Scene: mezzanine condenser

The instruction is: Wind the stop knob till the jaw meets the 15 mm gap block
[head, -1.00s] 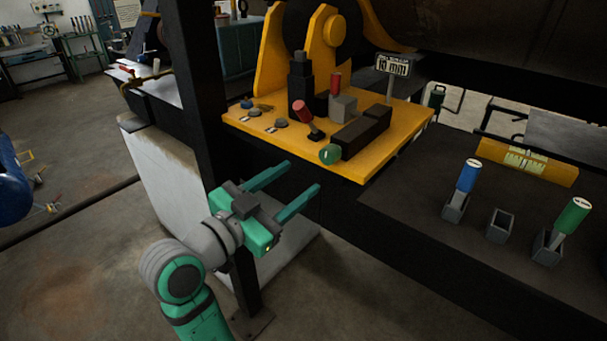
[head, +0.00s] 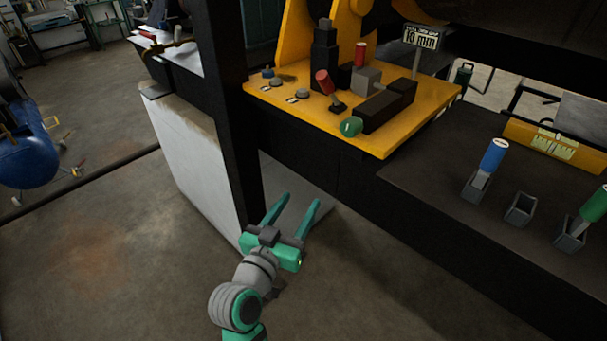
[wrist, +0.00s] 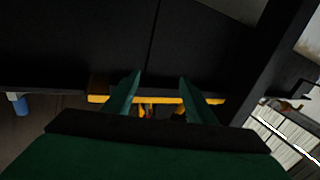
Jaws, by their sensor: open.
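A green knob (head: 351,126), probably the stop knob, sits at the front end of a long black block (head: 388,108) on the yellow plate (head: 400,138). A grey block (head: 367,78) with an upright red handle (head: 361,55) stands behind it; I cannot tell its size or any gap to a jaw. A sign (head: 421,39) appears to read 10 mm. My gripper (head: 299,198) is open and empty, low in front of the bench, apart from the knob. Its fingers (wrist: 160,76) also show in the wrist view.
A black post (head: 232,110) stands left of the plate, beside a pale cabinet (head: 190,150). On the dark bench right are a blue-handled piece (head: 491,158) in a holder, an empty holder (head: 519,209) and a green-handled piece (head: 594,206). Floor around my arm is clear.

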